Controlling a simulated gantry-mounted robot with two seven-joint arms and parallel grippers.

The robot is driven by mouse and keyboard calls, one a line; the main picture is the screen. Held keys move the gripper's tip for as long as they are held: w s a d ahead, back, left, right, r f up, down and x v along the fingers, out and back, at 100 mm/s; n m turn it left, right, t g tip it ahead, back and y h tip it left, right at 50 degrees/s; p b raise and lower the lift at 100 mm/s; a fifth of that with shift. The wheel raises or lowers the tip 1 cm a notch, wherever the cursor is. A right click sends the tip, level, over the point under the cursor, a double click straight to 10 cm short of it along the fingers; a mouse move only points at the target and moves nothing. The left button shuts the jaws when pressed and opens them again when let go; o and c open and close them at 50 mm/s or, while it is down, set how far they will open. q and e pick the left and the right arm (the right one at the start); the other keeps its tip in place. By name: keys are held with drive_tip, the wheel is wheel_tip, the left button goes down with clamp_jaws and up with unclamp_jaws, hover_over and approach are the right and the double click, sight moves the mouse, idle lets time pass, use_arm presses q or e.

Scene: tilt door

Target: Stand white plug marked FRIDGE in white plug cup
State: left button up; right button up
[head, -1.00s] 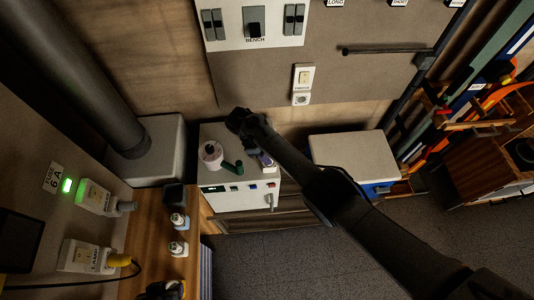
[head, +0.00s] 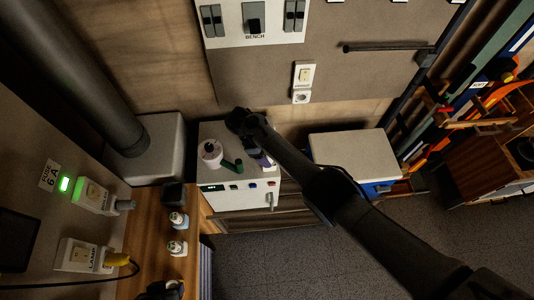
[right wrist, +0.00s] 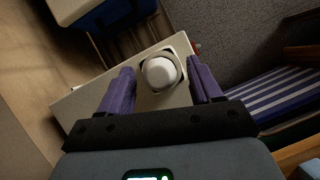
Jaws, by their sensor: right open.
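My right gripper (head: 264,161) is over the front right of the white cabinet top, its purple fingers pointing down. In the right wrist view the gripper (right wrist: 160,90) is open, with one finger on each side of a round white piece (right wrist: 160,73). This piece looks like the white plug, set in a dark-rimmed square holder on the cabinet top; a gap shows on both sides of it. I cannot read a FRIDGE mark on it, and cannot tell how deep it sits. In the head view my gripper hides it. My left gripper is not in view.
A socket (head: 301,96) is on the wall panel behind. A pale-topped blue box (head: 350,150) stands at right.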

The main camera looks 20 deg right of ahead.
drive_tip(key=p+v, duration=0.1)
drive_tip(key=v, duration=0.9)
drive_tip(key=shift+r, duration=0.35)
drive_tip(key=shift+w, duration=0.1)
